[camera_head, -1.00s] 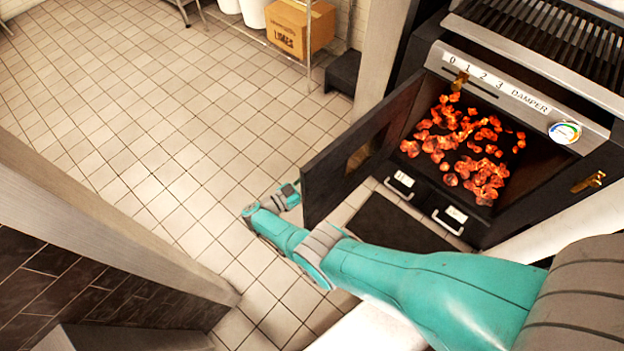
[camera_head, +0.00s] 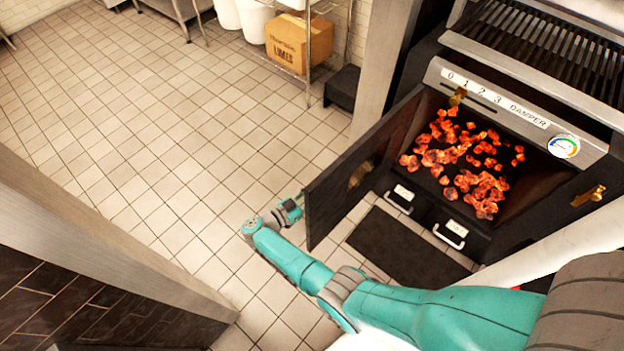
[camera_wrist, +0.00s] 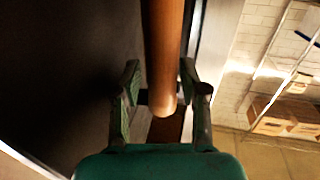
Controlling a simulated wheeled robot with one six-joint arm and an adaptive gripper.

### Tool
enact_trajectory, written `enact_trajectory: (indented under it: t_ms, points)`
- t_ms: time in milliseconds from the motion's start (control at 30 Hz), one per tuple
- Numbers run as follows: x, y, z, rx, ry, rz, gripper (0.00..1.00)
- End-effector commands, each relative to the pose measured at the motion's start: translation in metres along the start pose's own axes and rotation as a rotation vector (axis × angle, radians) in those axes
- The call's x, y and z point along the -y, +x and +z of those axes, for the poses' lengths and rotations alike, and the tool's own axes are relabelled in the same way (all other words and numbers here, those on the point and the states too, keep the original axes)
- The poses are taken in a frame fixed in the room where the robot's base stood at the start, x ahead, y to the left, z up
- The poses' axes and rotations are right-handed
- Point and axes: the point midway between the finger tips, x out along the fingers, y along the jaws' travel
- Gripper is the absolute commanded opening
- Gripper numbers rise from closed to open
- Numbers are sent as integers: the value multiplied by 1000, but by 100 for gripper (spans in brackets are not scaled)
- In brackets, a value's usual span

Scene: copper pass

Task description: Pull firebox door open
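The firebox door (camera_head: 335,200) is black and stands wide open in the head view, swung out to the left of the firebox (camera_head: 530,185). Glowing coals (camera_head: 470,165) lie inside. My gripper (camera_head: 290,212) is at the outer face of the door near its free edge. In the wrist view, a round wooden handle (camera_wrist: 165,50) runs between the two fingers of my gripper (camera_wrist: 160,80). A narrow gap shows at the left finger. Whether the fingers press on the handle is unclear. The handle is hidden behind the door in the head view.
A dark floor mat (camera_head: 405,247) lies before the firebox, below two drawers with handles (camera_head: 450,229). A steel post and dark tiled wall (camera_head: 60,300) stand at lower left. A rack with a cardboard box (camera_head: 298,42) is at the back. The tiled floor (camera_head: 150,140) is clear.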

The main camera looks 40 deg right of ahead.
Motion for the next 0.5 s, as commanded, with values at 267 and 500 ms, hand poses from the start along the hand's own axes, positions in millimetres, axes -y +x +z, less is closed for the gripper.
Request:
enact_trajectory:
  t_ms: [267,500]
  points:
    - [15,-3,-62,-37,46,7,43]
    - [15,-5,-81,-36,43,6,43]
